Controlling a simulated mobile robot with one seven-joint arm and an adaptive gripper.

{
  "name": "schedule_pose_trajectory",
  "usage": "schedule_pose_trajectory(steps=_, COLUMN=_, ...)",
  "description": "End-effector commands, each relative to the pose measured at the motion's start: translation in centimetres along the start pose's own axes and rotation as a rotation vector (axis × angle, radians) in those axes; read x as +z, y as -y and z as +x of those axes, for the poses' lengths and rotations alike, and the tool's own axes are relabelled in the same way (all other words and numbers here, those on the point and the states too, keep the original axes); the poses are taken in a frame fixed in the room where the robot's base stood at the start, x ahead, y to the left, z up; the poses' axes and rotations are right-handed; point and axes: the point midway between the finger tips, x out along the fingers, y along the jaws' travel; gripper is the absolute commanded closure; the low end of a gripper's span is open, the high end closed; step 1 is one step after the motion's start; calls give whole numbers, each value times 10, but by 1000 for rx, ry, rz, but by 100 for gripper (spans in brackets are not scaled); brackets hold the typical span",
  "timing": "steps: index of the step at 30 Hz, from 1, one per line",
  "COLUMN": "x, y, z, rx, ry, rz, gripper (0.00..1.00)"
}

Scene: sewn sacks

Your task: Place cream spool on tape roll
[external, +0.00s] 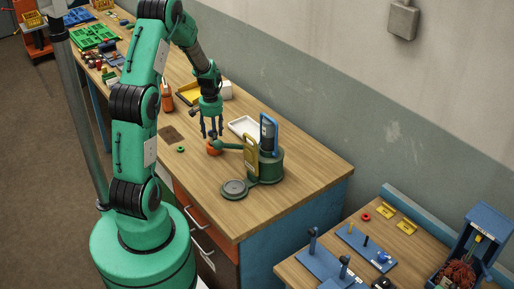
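My gripper (211,134) points down over the long wooden workbench (310,168), its dark fingers spread apart. I see nothing held between them. A round orange thing (214,148) sits just below the fingertips; I cannot tell if they touch it. A small green ring (181,149) lies flat to the left of the gripper. A whitish block (227,90) stands behind the gripper, partly hidden by it. At this size I cannot tell for certain which thing is the cream spool or the tape roll.
A green machine (267,166) with a round plate (234,189) stands right of the gripper. The bench's near right corner is clear. A second bench (340,272) stands at lower right.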

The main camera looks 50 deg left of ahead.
Motion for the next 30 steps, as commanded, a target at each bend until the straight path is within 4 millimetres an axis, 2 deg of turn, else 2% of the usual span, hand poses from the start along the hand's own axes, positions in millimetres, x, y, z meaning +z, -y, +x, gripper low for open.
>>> schedule_pose_trajectory(steps=8, x=0, y=0, z=-5, rx=0, ry=-1, rz=0, gripper=48)
schedule_pose_trajectory(steps=14, x=-1, y=0, z=-22, rx=0, ry=-3, rz=0, gripper=48)
schedule_pose_trajectory(steps=30, x=0, y=0, z=-104, rx=0, ry=-2, rz=0, gripper=48)
